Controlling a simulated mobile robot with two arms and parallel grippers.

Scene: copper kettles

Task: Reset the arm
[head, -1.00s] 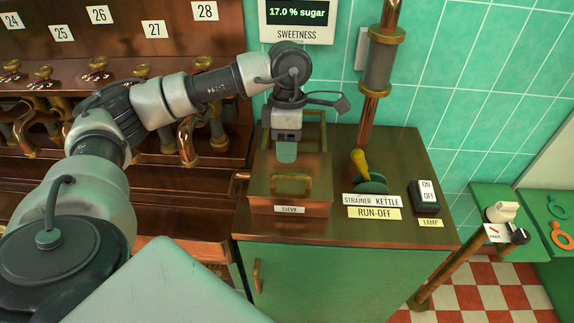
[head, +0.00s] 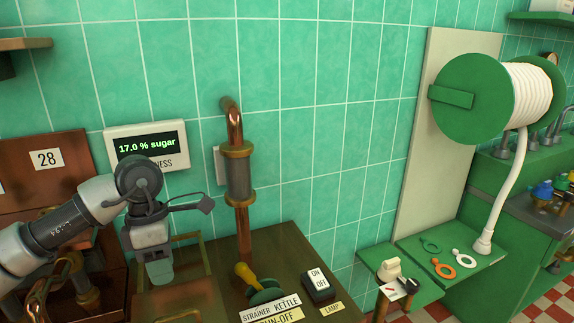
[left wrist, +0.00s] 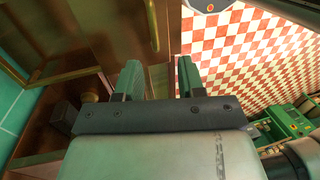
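My left arm comes in from the left in the head view, with the left gripper (head: 160,272) pointing down above the sieve box on the counter's left side. In the left wrist view the two green fingers of this gripper (left wrist: 159,80) stand apart with nothing between them. My right gripper is in neither view.
The counter (head: 285,240) carries a yellow-handled run-off lever (head: 246,275) and a lamp switch (head: 318,284). A copper pipe (head: 241,180) rises behind it. A sweetness display (head: 147,144) hangs on the wall. A hose reel (head: 475,98) and a green shelf (head: 452,252) are at right.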

